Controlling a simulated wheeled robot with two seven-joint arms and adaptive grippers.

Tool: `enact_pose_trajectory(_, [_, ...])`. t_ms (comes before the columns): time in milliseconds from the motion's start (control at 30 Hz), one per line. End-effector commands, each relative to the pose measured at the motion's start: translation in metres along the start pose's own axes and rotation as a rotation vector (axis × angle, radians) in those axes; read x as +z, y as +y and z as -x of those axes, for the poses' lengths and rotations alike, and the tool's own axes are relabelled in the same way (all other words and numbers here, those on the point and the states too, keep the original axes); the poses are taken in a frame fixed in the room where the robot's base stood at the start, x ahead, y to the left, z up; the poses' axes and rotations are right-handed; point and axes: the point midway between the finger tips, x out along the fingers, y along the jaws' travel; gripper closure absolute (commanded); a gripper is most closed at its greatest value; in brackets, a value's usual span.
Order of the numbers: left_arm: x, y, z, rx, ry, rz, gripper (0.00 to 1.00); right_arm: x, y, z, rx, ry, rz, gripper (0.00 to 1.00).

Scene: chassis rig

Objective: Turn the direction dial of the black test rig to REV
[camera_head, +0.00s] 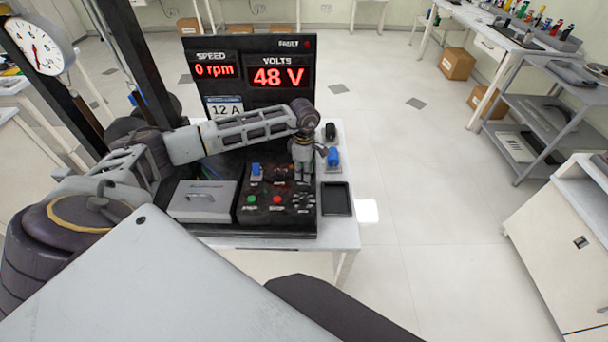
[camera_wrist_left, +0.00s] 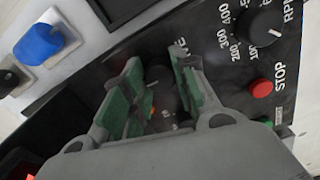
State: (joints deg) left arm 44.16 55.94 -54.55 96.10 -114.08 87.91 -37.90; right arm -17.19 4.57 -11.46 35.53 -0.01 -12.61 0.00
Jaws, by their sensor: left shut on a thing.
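The black test rig (camera_head: 298,47) stands on a white table, its displays reading 0 rpm and 48 V. Its black control panel (camera_head: 264,214) lies in front. My left gripper (camera_head: 302,177) points down onto the panel's back right part. In the left wrist view its green-padded fingers (camera_wrist_left: 163,95) are shut on a dark knob, the direction dial (camera_wrist_left: 158,76), which is mostly hidden between them. Its pointer and the REV mark cannot be read. The black RPM dial (camera_wrist_left: 261,32) and red STOP button (camera_wrist_left: 262,88) are beside the gripper. My right gripper is out of view.
A blue switch (camera_head: 333,157) sits right of the gripper, and another blue control (camera_head: 256,169) to its left. A black tray (camera_head: 336,199) lies right of the panel, a grey lidded box (camera_head: 203,201) left of it. A green button (camera_head: 251,199) is near the panel front.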

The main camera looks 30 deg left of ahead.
Motion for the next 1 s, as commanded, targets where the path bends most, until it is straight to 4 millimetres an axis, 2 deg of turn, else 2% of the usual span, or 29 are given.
enact_pose_trajectory(33, [0.0,0.001,-0.002,0.004,-0.001,-0.031,0.96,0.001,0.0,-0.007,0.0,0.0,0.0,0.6])
enact_pose_trajectory(333, [0.0,0.001,-0.002,0.004,-0.001,-0.245,0.96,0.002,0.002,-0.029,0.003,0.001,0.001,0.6])
enact_pose_trajectory(500, [0.0,0.001,-0.001,0.004,-0.001,-0.345,0.96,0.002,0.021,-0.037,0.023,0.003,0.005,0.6])
enact_pose_trajectory(700, [0.0,0.001,0.0,0.003,0.0,-0.422,0.96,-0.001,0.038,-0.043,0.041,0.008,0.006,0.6])
enact_pose_trajectory(1000, [0.0,0.001,0.001,0.002,0.0,-0.458,0.96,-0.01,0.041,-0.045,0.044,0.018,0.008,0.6])
